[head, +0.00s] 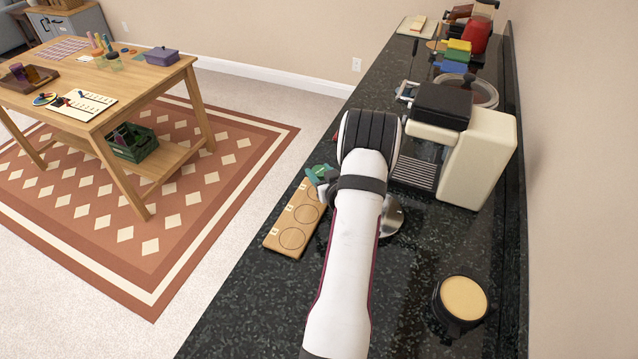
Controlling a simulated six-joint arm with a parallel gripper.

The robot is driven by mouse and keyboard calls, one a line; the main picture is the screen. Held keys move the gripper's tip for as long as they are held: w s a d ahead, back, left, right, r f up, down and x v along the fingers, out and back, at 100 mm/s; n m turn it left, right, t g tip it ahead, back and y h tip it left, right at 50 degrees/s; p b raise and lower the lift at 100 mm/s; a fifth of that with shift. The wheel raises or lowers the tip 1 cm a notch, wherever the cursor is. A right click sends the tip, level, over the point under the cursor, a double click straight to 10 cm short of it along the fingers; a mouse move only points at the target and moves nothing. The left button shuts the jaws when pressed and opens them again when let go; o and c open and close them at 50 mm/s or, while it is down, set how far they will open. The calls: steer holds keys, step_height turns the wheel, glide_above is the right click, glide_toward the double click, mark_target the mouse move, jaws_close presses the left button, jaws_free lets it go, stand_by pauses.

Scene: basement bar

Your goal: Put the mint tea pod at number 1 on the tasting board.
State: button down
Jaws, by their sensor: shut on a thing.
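The tasting board (270,243) is a narrow wooden board on the dark counter, left of my arm. It has a row of drawn circles with small pale labels, whose numbers are too small to read. My gripper (325,184) is over the far end of the board, partly hidden by my own wrist. It is shut on a small green thing (317,172), which I take to be the mint tea pod. My arm hides part of it, and I cannot tell whether it touches the board. The two nearer circles are empty.
A cream coffee machine (487,150) stands right of my arm. A round metal thing (392,217) is partly hidden beside my arm. A black-rimmed tan disc (463,298) lies at the near right. A red appliance (476,37) and coloured boxes (455,54) stand farther back.

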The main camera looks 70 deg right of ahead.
step_height(320, 180, down, 4)
steer(key=shift+w+f, duration=0.1)
steer(key=shift+c, duration=1.7)
jaws_free()
steer(key=shift+f, duration=0.15)
